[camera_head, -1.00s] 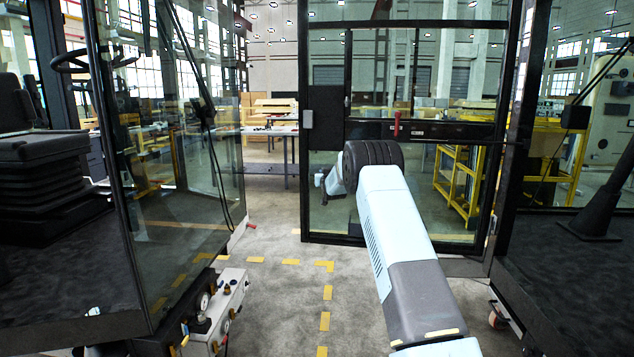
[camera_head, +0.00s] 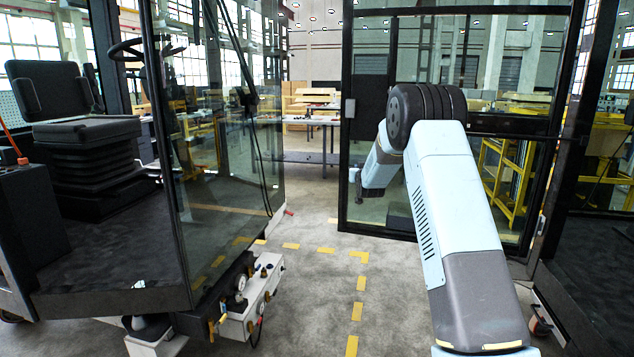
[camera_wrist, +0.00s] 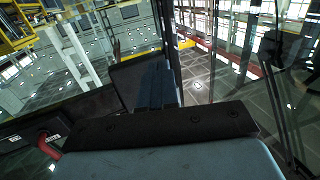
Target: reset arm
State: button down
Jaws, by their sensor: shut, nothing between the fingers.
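My arm reaches forward on the right side of the head view. It bends at a dark ribbed elbow, and its forearm points away and down to the left. My gripper (camera_head: 366,190) is a small dark end beyond the forearm, in front of the glass door (camera_head: 400,213). It is shut and empty, and its fingers are hard to make out at this size. In the wrist view a grey-blue part of my arm and a dark bolted strip fill the bottom. A red handle (camera_wrist: 48,146) shows at the left there.
A glazed cab with a black seat (camera_head: 85,130) stands at the left. A white box with gauges (camera_head: 250,298) sits low beside it. A table (camera_head: 310,122) and a yellow rack (camera_head: 505,170) stand behind. Grey floor with yellow dashes (camera_head: 359,283) is clear between cab and door.

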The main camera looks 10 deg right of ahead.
jog(key=s+a+r+g, duration=0.15)
jog(key=s+r, duration=0.35)
jog(key=s, duration=0.5)
jog(key=s+a+r+g, duration=0.15)
jog(key=s+r, duration=0.35)
jog(key=s, duration=0.5)
jog(key=s+a+r+g, duration=0.1)
jog(key=s+r+g, duration=0.3)
jog(key=s, duration=0.5)
jog(key=s+a+f+g, duration=0.1)
jog(key=s+f+g, duration=0.1)
jog(key=s, duration=1.8)
jog(key=s+a+f+g+y, duration=0.1)
jog(key=s+f+g, duration=0.2)
jog(key=s, duration=1.6)
jog(key=shift+s+a+f+n, duration=0.25)
jog(key=shift+s+f+n, duration=0.05)
jog(key=shift+s+n, duration=0.1)
jog(key=shift+a, duration=0.15)
